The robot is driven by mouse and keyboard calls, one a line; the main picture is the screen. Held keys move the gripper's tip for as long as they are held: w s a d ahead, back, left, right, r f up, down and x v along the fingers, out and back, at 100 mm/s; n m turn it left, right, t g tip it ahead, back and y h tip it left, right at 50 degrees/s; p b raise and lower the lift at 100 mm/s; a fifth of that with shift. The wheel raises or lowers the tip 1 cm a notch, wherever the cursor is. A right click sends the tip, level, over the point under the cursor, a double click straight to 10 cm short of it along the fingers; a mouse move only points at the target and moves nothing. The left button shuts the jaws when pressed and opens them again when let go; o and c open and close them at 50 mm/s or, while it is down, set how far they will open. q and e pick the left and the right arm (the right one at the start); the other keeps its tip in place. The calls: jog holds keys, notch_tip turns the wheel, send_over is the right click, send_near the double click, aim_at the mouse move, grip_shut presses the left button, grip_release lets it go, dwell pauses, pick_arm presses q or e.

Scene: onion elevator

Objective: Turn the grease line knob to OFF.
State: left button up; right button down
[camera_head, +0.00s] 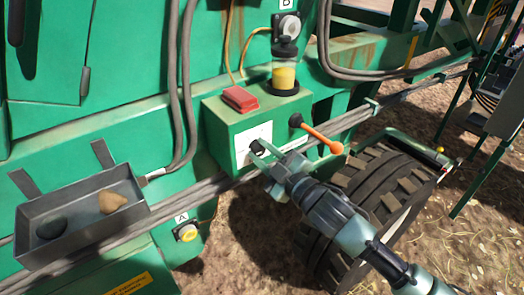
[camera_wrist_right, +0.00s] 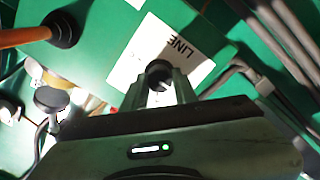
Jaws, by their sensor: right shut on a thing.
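The grease line knob (camera_head: 257,147) is a small black knob on the white label (camera_head: 242,143) on the front of the green box (camera_head: 224,119). In the right wrist view the black knob (camera_wrist_right: 158,74) sits between the fingertips, over a white label (camera_wrist_right: 165,50) on which "LINE" can be read. My right gripper (camera_wrist_right: 160,88) is shut on the knob. It also shows in the head view (camera_head: 264,156), reaching in from the lower right. The knob's pointing direction and any OFF mark cannot be made out. My left gripper is not in view.
An orange-handled lever (camera_head: 322,138) sticks out just right of the gripper. A red block (camera_head: 240,98) and a yellow grease cup (camera_head: 284,75) are on top of the box. A grey tray (camera_head: 70,232) with two stones hangs at left. A tyre (camera_head: 375,190) lies behind my arm.

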dwell(0.3)
jog(key=c, duration=1.1)
grip_release()
jog(key=b+v, duration=0.2)
jog(key=v, duration=0.5)
jog(key=shift+s+d, duration=0.2)
jog(key=shift+s, duration=0.1)
